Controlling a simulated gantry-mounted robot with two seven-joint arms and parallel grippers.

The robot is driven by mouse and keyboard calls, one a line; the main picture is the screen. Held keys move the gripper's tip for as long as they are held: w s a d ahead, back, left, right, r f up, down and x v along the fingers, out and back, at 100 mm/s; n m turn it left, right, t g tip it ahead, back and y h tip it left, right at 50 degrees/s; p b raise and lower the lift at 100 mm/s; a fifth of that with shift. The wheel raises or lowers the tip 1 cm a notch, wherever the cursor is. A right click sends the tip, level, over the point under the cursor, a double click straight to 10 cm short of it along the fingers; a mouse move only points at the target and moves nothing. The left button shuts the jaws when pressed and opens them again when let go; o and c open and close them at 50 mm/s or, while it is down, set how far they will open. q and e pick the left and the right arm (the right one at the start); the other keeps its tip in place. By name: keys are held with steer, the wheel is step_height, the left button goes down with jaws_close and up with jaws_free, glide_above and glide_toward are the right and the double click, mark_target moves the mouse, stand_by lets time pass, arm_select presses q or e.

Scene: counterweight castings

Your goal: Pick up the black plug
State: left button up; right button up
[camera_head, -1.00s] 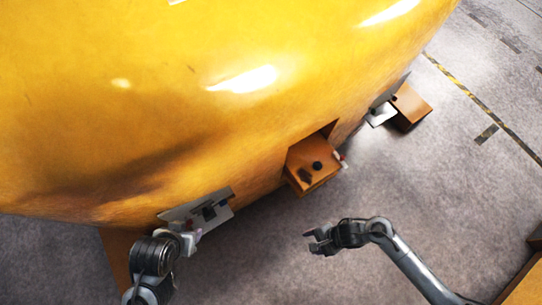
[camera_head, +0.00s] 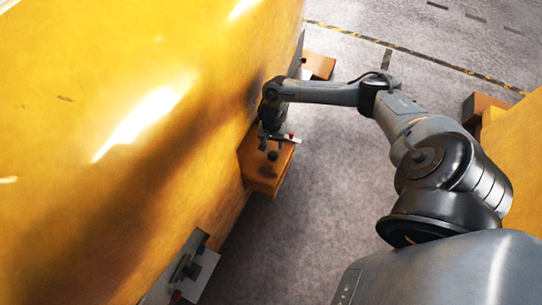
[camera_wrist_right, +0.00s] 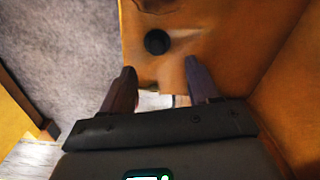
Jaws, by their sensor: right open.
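The black plug (camera_head: 272,156) is a small dark round piece on top of an orange ledge (camera_head: 262,178) that juts from the yellow casting. In the right wrist view the plug (camera_wrist_right: 157,42) lies beyond the fingertips, roughly centred between them, with a gap to each. My right gripper (camera_head: 268,140) reaches over the ledge from behind the plug. In the right wrist view my right gripper (camera_wrist_right: 161,76) has its two fingers spread with nothing between them. My left gripper is not in view.
The large yellow casting (camera_head: 120,130) walls off the left. A red-tipped piece (camera_head: 290,137) is beside the right gripper. A grey panel with dark fittings (camera_head: 203,265) stands at lower left. Another orange ledge (camera_head: 320,65) is farther back. Open grey floor (camera_head: 320,190) lies right of the ledge.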

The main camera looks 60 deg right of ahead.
mark_target(273, 154)
step_height(273, 154, down, 4)
steer(key=shift+s+r+b, duration=0.1)
steer(key=shift+r+b, duration=0.1)
steer(key=shift+b, duration=0.15)
steer(key=shift+s+d+f+b, duration=0.15)
steer(key=shift+f+b, duration=0.3)
steer(key=shift+f, duration=0.7)
steer(key=shift+w+d+f+b, duration=0.1)
steer(key=shift+f+b, duration=0.3)
steer(key=shift+f, duration=1.25)
jaws_close()
steer(key=shift+r, duration=0.15)
